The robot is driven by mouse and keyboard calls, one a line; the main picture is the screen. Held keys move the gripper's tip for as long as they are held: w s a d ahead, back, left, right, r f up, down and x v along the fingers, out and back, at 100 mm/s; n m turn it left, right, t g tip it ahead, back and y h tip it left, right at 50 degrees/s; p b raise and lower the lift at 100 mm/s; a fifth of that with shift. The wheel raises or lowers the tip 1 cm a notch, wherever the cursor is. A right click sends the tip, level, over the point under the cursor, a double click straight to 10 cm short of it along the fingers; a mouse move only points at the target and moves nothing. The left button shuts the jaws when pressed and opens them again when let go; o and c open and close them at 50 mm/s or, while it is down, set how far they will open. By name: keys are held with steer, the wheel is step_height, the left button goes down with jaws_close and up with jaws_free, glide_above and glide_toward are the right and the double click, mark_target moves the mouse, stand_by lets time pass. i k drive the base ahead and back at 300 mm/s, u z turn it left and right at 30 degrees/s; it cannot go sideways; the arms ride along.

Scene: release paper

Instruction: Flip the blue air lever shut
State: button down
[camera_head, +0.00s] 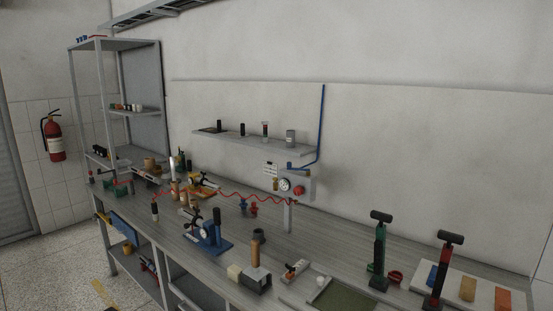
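A blue pipe (322,120) runs down the back wall and bends left at its lower end. It meets a small grey air unit (306,184) on a post above the bench. A small blue piece (291,166) shows at the top of that unit, at the pipe's end. It may be the air lever, but it is too small to tell its shape or position. A round white gauge (284,184) and a red knob (298,190) are on the unit's front. My gripper is not in view.
A long grey workbench (345,248) holds many tools, including a blue-based device (208,243) and a green upright tool (379,250). A red coiled hose (230,194) crosses left of the air unit. A wall shelf (255,142) is above.

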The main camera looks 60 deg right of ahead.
mark_target(289, 164)
steer(key=z, duration=0.45)
steer(key=i, duration=1.25)
steer(key=u, duration=0.05)
